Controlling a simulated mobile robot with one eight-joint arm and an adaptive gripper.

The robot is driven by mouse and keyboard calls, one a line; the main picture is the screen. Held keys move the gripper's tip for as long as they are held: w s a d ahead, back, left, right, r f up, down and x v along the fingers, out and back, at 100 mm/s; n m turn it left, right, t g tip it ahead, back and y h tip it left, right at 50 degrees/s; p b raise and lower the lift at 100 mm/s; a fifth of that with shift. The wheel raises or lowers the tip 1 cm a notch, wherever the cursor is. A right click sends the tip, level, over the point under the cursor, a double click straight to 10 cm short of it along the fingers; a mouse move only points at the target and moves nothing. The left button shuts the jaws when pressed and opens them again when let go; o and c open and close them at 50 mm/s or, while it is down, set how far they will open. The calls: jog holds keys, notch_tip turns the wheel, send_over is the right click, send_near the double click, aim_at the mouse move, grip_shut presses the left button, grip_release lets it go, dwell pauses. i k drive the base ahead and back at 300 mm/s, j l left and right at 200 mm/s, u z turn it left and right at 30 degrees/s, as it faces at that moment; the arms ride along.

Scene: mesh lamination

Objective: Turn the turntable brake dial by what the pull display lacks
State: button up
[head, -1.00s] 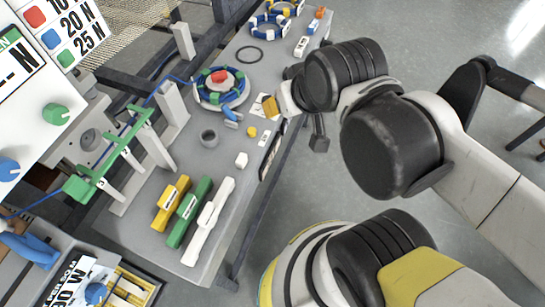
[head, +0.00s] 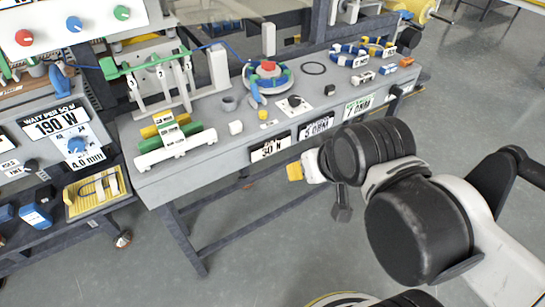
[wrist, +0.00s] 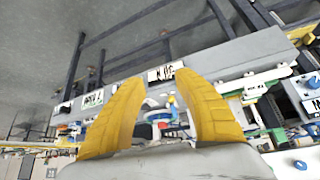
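A turntable (head: 250,82) with a blue and green ring and a red block on top stands on the grey bench. A black dial (head: 294,102) on a white plate sits in front of it; I cannot tell if this is the brake dial. Display plates hang on the bench's front edge: one ending in N (head: 270,148), a middle one (head: 316,127) and a right one (head: 358,106); their figures are hard to read. My gripper (head: 295,172) is in front of the bench, apart from it. In the wrist view its yellow fingers (wrist: 162,82) are spread and empty.
Yellow, green and white sliding bars (head: 176,146) lie at the bench's left, by a green-topped rack (head: 150,62). A white panel (head: 50,30) carries red, blue and green knobs. A 190 W display (head: 55,125) stands at left. The floor before the bench is clear.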

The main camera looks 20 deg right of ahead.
aim_at(294, 100)
jog(key=i+j+z, duration=0.1)
jog(key=i, duration=0.35)
jog(key=i+j, duration=0.3)
jog(key=i+z, duration=0.05)
jog(key=i, duration=0.05)
